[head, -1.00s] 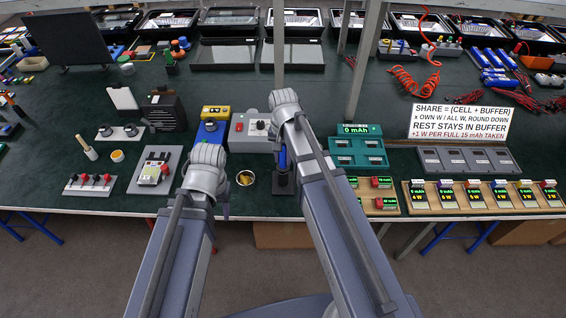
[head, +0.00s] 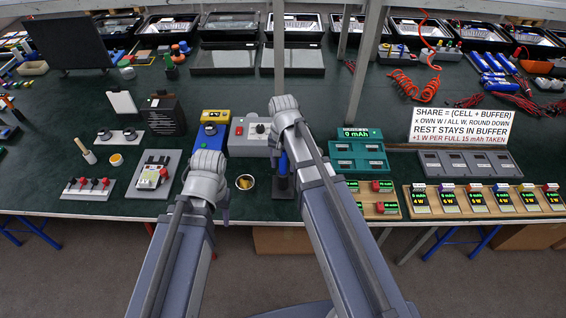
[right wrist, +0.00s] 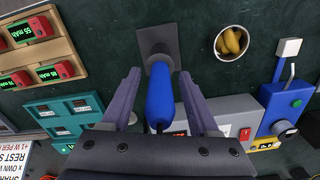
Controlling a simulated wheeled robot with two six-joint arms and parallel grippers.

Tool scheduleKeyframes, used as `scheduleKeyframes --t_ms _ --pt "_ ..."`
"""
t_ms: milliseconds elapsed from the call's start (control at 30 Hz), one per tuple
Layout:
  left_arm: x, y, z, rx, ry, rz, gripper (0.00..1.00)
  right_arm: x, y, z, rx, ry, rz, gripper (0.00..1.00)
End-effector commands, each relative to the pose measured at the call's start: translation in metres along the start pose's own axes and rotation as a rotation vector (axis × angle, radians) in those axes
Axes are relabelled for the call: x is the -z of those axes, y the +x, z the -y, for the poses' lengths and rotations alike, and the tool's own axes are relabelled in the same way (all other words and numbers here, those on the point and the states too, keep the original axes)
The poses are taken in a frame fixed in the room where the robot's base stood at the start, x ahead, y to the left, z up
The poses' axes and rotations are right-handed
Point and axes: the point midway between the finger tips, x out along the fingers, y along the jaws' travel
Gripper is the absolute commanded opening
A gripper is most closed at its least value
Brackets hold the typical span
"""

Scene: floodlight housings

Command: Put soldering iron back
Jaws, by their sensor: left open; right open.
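The soldering iron, with a blue handle (right wrist: 160,98), stands with its lower end at a dark square holder (right wrist: 157,42); whether it is fully seated is hidden. In the head view the blue handle (head: 283,163) shows in part beside my right arm, above the holder (head: 283,185) near the table's front edge. My right gripper (right wrist: 160,77) is open, with one purple finger on each side of the handle and visible gaps between. My left gripper (head: 225,213) is open near the front edge, mostly hidden behind its own wrist.
A cup of yellowish material (head: 245,182) stands left of the holder. A grey box (head: 250,136) and a blue and yellow device (head: 211,135) stand behind. A teal charger (head: 358,152) and a wooden board with red cells (head: 377,208) lie to the right. An upright post (head: 278,60) rises behind.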

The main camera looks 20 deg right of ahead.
Motion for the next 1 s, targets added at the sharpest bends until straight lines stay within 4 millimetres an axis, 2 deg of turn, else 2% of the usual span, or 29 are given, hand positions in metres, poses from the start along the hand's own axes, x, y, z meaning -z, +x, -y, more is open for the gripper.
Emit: scheduleKeyframes --t_ms 167,367,567,1000 --pt "0.000 -0.002 0.000 0.000 0.000 0.000 0.50 0.000 -0.002 0.000 0.000 0.000 0.000 0.61" --pt "-0.001 -0.014 0.001 0.000 0.000 0.000 0.50 0.000 -0.014 0.000 0.000 0.000 0.000 0.61" --pt "-0.002 -0.037 0.004 0.000 0.000 0.000 0.50 0.000 -0.038 0.000 0.000 0.000 0.000 0.61" --pt "-0.006 -0.104 0.010 0.000 0.001 0.000 0.50 0.000 -0.104 0.000 0.000 0.000 0.000 0.61"
